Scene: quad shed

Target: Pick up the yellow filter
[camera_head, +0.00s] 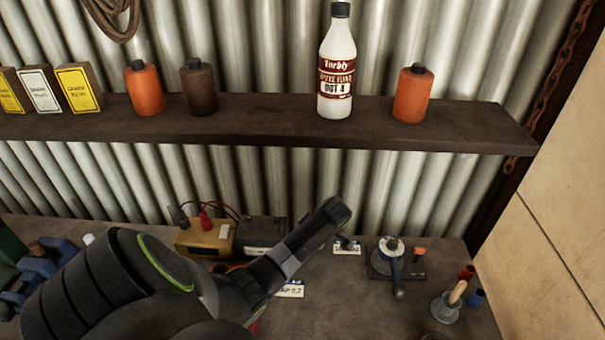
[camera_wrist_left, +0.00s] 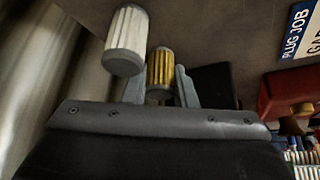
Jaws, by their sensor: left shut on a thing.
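The yellow filter (camera_wrist_left: 160,66), a ribbed cylinder, shows in the left wrist view between the two grey fingers of my left gripper (camera_wrist_left: 160,90). The gripper is shut on it. A white ribbed filter (camera_wrist_left: 127,40) stands out close beside it on the left. In the head view my left arm reaches in from the left over the bench; its fingers and both filters cannot be made out there. My right gripper is in neither view.
A shelf (camera_head: 260,133) along the corrugated wall holds bottles and boxes, including a white bottle (camera_head: 337,70). On the bench are a yellow charger (camera_head: 205,238), a dark battery (camera_head: 262,232) and a clamp-like tool (camera_head: 390,258). A red object (camera_wrist_left: 290,92) and a label card (camera_wrist_left: 302,30) lie right of the gripper.

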